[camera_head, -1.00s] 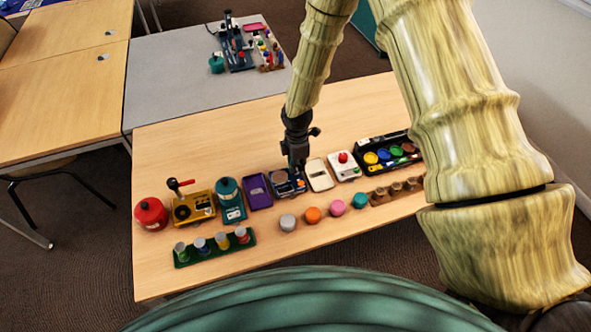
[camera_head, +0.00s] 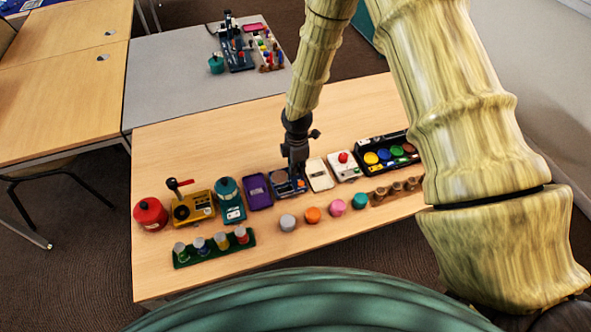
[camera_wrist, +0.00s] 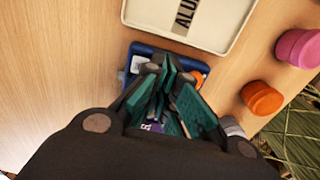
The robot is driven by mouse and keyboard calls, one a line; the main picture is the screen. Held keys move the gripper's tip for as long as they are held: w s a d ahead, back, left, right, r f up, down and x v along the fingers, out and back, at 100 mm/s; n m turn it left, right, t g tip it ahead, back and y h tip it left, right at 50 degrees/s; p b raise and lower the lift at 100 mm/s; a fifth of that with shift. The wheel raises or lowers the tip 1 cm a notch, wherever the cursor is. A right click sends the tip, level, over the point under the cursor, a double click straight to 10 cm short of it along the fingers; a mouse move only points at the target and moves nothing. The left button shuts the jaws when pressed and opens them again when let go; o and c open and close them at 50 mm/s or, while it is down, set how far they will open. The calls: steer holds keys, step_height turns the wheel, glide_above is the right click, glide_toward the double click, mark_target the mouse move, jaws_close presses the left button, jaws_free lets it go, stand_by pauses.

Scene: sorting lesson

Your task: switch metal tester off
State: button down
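The metal tester is probably the blue device (camera_head: 280,190) in the middle of the table's row, right of a purple tray. My gripper (camera_head: 296,172) points down over it and hides much of its top. In the wrist view the tester's blue body (camera_wrist: 143,48) shows behind my gripper (camera_wrist: 170,65), with an orange part at its right. The teal fingers come together at their tips and look shut, with nothing seen held between them. The switch and its position cannot be made out, and I cannot tell whether the fingertips touch the tester.
A purple tray (camera_head: 258,191) stands close at the left, and a cream labelled tray (camera_head: 319,175) close at the right. A white device with a red button (camera_head: 345,166) is beyond it. Coloured pucks, including an orange one (camera_head: 312,215), lie in front. The table behind the row is clear.

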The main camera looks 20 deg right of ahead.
steer(key=shift+r+p, duration=2.45)
steer(key=shift+r, duration=1)
